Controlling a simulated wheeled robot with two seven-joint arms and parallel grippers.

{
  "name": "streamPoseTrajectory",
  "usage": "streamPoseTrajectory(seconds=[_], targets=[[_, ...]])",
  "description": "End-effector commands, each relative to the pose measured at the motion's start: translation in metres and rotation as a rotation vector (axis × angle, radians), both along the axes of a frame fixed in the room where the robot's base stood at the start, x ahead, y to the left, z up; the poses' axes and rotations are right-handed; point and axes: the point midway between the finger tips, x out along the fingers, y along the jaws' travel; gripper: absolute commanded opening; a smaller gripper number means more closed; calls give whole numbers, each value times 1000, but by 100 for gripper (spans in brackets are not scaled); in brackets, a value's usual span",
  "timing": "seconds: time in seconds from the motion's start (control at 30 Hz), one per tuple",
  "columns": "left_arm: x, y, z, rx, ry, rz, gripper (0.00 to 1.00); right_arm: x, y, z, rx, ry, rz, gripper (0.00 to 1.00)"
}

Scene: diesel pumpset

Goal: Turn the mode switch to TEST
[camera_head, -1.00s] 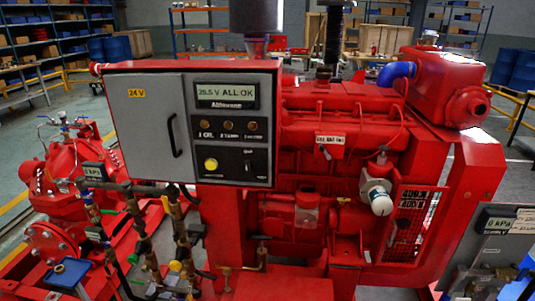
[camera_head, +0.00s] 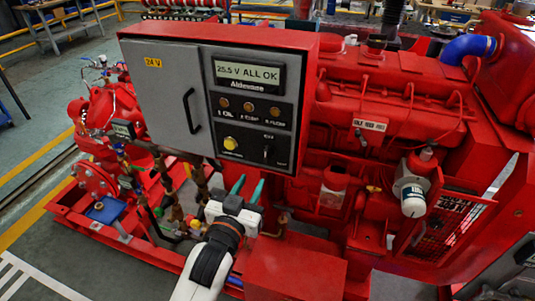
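The mode switch (camera_head: 268,151) is a small dark knob at the lower right of the black control panel (camera_head: 253,117), right of a yellow button (camera_head: 231,143). Its pointer looks about upright; its labels are too small to read. My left gripper (camera_head: 246,189) is below the panel, its two green-tipped fingers pointing up and apart with nothing between them. It is open and appears clear of the switch. My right gripper is not in view.
The panel display (camera_head: 247,74) reads "25.5 V ALL OK". A grey door with a black handle (camera_head: 192,110) is left of the panel. Pipes and valves (camera_head: 160,185) stand left of my gripper. The red engine (camera_head: 390,100) fills the right side.

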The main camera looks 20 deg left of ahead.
Motion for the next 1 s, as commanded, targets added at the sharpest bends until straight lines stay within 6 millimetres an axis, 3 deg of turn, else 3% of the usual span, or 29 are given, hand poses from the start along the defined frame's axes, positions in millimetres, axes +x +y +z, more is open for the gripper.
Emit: streamPoseTrajectory(seconds=[0.2, 0.43, 0.6, 0.9, 1.0], targets=[[47, -2, 4, 1, -2, 0, 33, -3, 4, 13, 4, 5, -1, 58], [83, -3, 2, 0, 0, 1, 33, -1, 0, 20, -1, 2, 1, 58], [95, -3, 1, 0, -1, 1, 33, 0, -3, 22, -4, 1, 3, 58], [96, -3, 0, 0, 0, 1, 33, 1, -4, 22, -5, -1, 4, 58], [96, -3, 0, 0, 0, 1, 16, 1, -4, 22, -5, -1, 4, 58]])
